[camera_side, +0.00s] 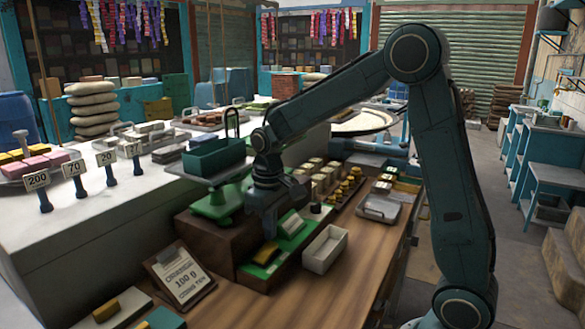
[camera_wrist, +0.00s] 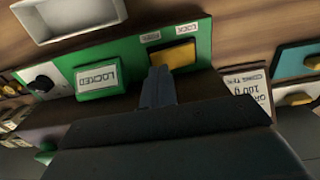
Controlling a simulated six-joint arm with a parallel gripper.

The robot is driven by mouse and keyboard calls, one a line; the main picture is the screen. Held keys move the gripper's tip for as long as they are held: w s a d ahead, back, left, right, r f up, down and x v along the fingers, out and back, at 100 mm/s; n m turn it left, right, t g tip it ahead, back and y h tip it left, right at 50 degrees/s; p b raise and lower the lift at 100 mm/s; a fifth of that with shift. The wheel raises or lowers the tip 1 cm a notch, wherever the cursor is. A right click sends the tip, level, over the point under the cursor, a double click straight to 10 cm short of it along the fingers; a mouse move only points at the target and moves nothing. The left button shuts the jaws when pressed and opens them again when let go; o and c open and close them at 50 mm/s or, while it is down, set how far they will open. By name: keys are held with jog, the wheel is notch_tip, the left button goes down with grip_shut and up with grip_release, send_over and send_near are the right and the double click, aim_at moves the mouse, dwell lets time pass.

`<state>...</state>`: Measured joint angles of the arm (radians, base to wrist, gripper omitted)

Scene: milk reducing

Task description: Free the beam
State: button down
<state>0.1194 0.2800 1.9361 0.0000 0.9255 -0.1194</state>
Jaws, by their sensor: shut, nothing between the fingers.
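My gripper (camera_side: 266,232) is shut and empty, pointing down over the green control panel (camera_side: 288,252). In the wrist view its closed fingertips (camera_wrist: 160,72) are at the near edge of the yellow button (camera_wrist: 172,55), beside a label that seems to read "LOCK". I cannot tell whether they touch it. A window on the panel reads "LOCKED" (camera_wrist: 98,77). A black knob (camera_wrist: 41,82) is at the panel's far end. The green scale (camera_side: 213,206) stands on a brown block behind my gripper, carrying a green tray (camera_side: 214,157). The beam itself is not clearly visible.
An empty white tray (camera_side: 325,250) lies beside the panel. A clipboard reading 100 g (camera_side: 180,276) stands to the left. Small weights (camera_side: 335,180) and a metal dish (camera_side: 379,207) are to the right. Coloured blocks lie at the front left. The front right wooden counter is bare.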

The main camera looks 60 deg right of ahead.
jog(key=shift+f, duration=1.15)
dwell(1.5)
jog(key=shift+r, duration=3.5)
jog(key=shift+s+r, duration=0.1)
jog(key=s+a+r+t, duration=0.2)
jog(key=s, duration=0.8)
jog(key=s+a+r+t, duration=0.2)
jog(key=s+r+t, duration=0.1)
jog(key=s, duration=0.8)
jog(key=shift+s+a+r+t, duration=0.2)
jog(key=shift+a+r+t, duration=0.1)
jog(key=shift+a, duration=0.05)
